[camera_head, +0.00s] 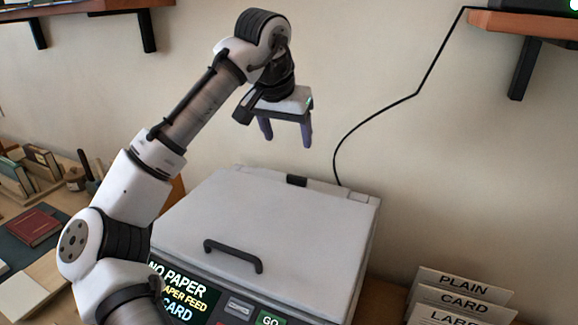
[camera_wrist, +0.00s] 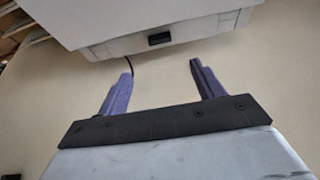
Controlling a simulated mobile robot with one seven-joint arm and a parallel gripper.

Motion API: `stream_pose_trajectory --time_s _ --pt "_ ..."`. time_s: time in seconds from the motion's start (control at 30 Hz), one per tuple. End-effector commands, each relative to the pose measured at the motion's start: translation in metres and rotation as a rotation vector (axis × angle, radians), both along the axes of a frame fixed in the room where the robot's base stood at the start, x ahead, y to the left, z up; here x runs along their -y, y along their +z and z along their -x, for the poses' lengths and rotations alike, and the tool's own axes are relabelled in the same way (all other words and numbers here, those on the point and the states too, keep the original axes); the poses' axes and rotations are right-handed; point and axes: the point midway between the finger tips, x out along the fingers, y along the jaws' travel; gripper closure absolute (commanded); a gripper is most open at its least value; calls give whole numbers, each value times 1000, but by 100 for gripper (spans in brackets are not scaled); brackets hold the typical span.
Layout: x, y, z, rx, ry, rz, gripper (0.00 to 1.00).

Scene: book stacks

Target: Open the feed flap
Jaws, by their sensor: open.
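A light grey printer (camera_head: 262,222) stands below my arm with its big lid shut and a black bar handle (camera_head: 233,256) near the lid's front edge. At its back edge is a small black tab (camera_head: 297,181). In the wrist view a pale panel (camera_wrist: 115,47) with a dark tab (camera_wrist: 160,39) in its middle lies close against the printer body; it looks like the feed flap, shut. My gripper (camera_head: 287,138) is open and empty, above and behind the printer's back edge. Its purple fingers (camera_wrist: 162,72) point towards the panel, apart from it.
The printer's front display (camera_head: 178,296) reads "NO PAPER", with a green GO button (camera_head: 269,319) beside it. Labelled paper holders (camera_head: 460,292) stand at right. Books (camera_head: 33,228) lie at left. A black cable (camera_head: 376,112) runs down the wall behind. Shelves hang above.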

Motion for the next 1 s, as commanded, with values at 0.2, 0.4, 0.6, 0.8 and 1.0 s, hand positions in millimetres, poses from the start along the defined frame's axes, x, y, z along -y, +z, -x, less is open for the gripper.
stream_pose_trajectory --time_s 0.2,0.4,0.6,0.8,1.0 --pt "2 -21 -7 -9 3 -5 33" --pt "8 -59 -22 -9 2 -4 33" --pt "14 -96 -36 -6 3 -4 33" --pt "18 -120 -45 -5 2 -2 33" --pt "19 -128 -48 -3 1 -2 33"
